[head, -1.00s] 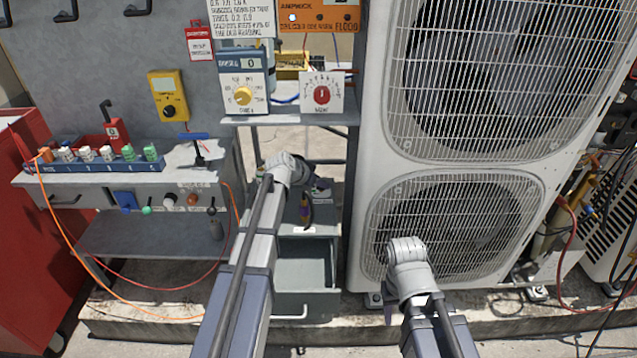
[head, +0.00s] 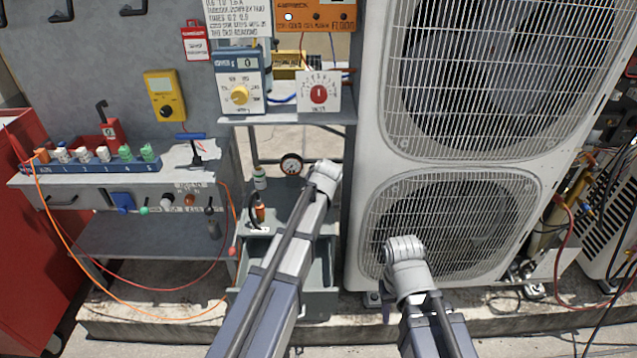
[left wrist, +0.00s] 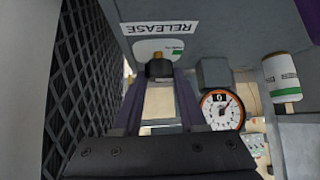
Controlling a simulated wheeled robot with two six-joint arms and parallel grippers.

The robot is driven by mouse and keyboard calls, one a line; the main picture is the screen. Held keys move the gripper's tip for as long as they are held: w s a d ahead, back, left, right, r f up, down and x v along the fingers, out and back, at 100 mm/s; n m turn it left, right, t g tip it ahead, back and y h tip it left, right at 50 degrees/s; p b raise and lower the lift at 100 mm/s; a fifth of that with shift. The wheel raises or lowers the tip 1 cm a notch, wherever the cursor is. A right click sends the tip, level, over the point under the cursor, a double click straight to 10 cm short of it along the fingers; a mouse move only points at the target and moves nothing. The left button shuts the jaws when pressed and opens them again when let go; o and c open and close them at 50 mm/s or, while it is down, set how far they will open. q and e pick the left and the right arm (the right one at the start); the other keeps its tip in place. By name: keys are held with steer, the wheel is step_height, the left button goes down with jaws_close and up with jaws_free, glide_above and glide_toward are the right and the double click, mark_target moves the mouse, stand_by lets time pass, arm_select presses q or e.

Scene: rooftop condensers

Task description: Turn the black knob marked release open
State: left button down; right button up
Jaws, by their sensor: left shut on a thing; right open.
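The black knob (left wrist: 160,68) shows in the left wrist view, under an upside-down label reading RELEASE (left wrist: 159,28) on a grey housing. My left gripper (left wrist: 159,76) has its two purple fingers on either side of the knob and is shut on it. In the head view my left arm reaches up to the gap beside the big condenser; its fingers and the knob are hidden there. My right gripper (head: 405,250) is in front of the condenser's lower grille, open, with no thing seen in it. Its fingertips are hard to make out.
A round dial gauge (left wrist: 221,109) and a white-and-green cylinder (left wrist: 285,77) are close right of the knob. The condenser (head: 365,180) stands right of my left arm. A grey open drawer (head: 325,275) is below it. A bench with dials (head: 60,180) stands left.

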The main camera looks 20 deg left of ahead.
arm_select(q)
steer(key=shift+n+y, duration=0.3)
steer(key=shift+n, duration=0.1)
steer(key=c, duration=0.8)
jaws_free()
steer(key=shift+f, duration=0.1)
steer(key=shift+o, duration=0.2)
steer(key=shift+s+d, duration=0.1)
steer(key=p+v, duration=0.5)
steer(key=v, duration=0.2)
steer(key=shift+s+r, duration=0.15)
steer(key=shift+r, duration=0.25)
steer(key=shift+d, duration=0.1)
